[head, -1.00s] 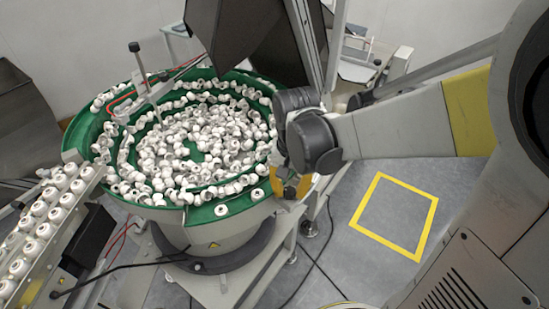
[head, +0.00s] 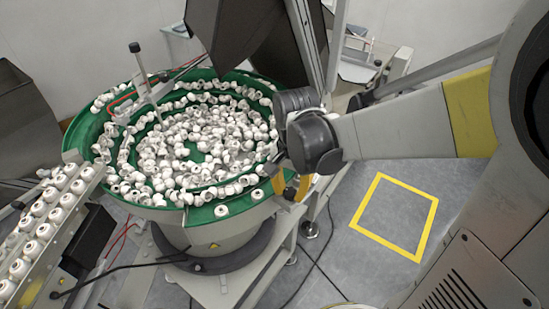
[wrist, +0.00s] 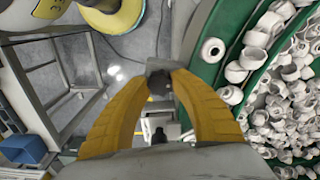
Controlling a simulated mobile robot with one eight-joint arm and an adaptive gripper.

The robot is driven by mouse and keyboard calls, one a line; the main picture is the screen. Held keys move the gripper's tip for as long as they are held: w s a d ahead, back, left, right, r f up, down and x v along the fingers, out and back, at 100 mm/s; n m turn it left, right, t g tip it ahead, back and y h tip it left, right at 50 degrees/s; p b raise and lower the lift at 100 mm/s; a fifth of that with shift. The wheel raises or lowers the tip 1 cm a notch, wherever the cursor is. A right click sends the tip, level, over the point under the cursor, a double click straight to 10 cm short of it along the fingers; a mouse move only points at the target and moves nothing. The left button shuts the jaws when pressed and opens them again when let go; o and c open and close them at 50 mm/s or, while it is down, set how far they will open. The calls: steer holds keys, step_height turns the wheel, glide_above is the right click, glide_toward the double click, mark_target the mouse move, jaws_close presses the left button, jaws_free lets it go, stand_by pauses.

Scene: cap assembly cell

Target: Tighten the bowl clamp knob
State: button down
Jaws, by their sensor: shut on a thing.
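The bowl clamp knob (wrist: 158,88) is a small dark piece between the fingertips in the wrist view, mostly covered by them. My gripper (wrist: 160,76) has yellow fingers that curve inward and are shut on the knob, by a grey bracket at the bowl's outer side. In the head view my gripper (head: 291,187) is at the right rim of the green feeder bowl (head: 240,204), and its wrist hides the knob. How tight the knob is cannot be seen.
White caps (head: 200,135) fill the bowl, some close beside my gripper. A grey stand frame (wrist: 85,55) lies left of the fingers in the wrist view. A chute with cap rows (head: 45,230) is at the left. Floor inside the yellow square (head: 395,215) is clear.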

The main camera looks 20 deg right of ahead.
mark_target(290, 191)
steer(key=c, duration=1)
jaws_free()
steer(key=shift+c, duration=0.2)
step_height(290, 191, up, 12)
